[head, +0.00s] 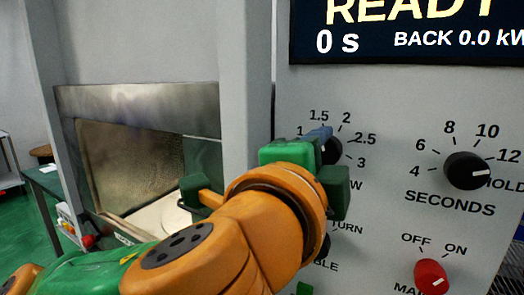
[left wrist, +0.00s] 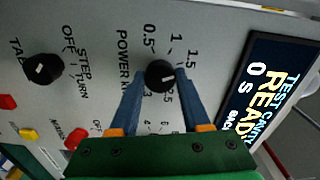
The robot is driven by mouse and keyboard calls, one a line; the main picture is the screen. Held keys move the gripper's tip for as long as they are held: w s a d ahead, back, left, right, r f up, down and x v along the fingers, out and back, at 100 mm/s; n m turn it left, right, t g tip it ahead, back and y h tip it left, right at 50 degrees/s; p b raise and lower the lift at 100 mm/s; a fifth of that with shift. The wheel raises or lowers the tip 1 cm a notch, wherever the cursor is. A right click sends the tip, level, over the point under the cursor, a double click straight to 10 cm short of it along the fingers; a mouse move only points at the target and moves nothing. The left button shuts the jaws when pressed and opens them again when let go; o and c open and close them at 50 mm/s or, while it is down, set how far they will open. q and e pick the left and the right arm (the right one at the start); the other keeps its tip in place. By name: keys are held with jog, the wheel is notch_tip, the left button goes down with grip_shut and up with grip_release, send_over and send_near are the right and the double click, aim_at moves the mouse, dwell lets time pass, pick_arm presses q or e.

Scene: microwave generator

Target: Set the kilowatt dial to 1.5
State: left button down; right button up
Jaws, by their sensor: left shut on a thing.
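The kilowatt dial (head: 331,152) is a black knob on the grey panel, with a printed scale around it. My left gripper (head: 326,143) is at this dial and partly covers it in the head view. In the left wrist view the two blue fingers of the gripper (left wrist: 162,76) are shut on the dial (left wrist: 159,80), one on each side. The dial's white mark points right in that view, toward the stretch between 1.5 and 2.5. The 2 there is hidden behind a finger. In the head view the mark is hidden.
The seconds dial (head: 467,170) is to the right, with the red main switch knob (head: 432,276) below it. The display (head: 410,35) above reads READY, 0 s, BACK 0.0 kW. An open chamber (head: 150,165) lies left of the panel.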

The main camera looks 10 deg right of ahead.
pick_arm(q)
jog(key=shift+r, duration=0.15)
jog(key=c, duration=0.8)
grip_release()
jog(key=o, duration=0.4)
jog(key=shift+w, duration=0.1)
jog(key=shift+o, duration=0.2)
jog(key=b+v, duration=0.2)
jog(key=v, duration=0.5)
jog(key=shift+b, duration=0.4)
